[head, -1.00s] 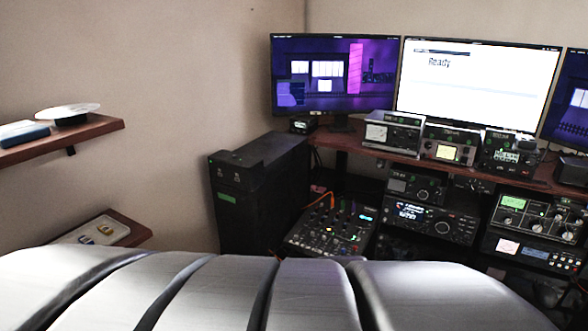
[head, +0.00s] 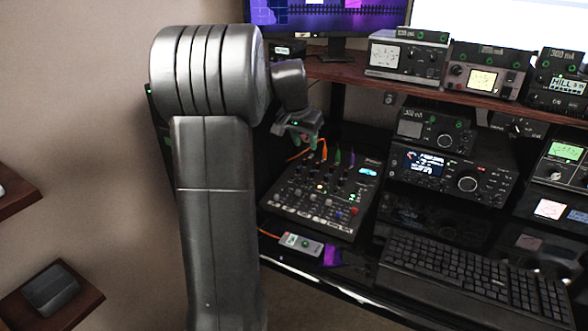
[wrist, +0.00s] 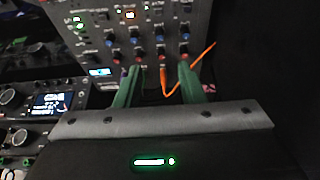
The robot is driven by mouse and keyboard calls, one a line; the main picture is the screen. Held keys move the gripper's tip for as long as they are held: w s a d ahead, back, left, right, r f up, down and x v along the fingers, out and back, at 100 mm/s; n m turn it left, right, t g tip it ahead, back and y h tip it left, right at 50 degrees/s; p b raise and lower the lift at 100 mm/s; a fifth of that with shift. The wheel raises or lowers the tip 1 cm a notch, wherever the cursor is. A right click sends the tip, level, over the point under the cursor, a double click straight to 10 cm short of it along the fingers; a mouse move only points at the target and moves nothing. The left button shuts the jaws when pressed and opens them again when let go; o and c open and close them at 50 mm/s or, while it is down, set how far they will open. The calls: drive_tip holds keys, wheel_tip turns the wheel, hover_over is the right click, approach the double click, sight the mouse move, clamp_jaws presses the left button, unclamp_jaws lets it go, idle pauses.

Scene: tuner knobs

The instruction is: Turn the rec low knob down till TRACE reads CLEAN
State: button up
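A black mixer panel (head: 318,208) with rows of small knobs and lit buttons lies on the lower desk in the head view. It also fills the top of the wrist view (wrist: 98,45), where blue-capped and red-capped knobs show. A small lit display (head: 368,172) sits at its upper right in the head view. I cannot tell which knob is rec low, and no TRACE word is readable. My gripper (head: 312,146) is over the mixer's back edge. In the wrist view, its green fingers (wrist: 160,68) are spread apart, with no object visibly held.
An orange cable (wrist: 188,75) runs near the right finger. Radios (head: 450,175) stand right of the mixer, a keyboard (head: 470,280) in front of them. A grey remote (head: 300,243) lies in front of the mixer. A shelf with meters (head: 405,58) overhangs behind.

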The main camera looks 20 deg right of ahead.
sight(312, 171)
drive_tip(key=b+x, duration=0.1)
drive_tip(key=x, duration=1.2)
drive_tip(key=shift+w+d+f, duration=0.15)
drive_tip(key=shift+f, duration=0.05)
clamp_jaws()
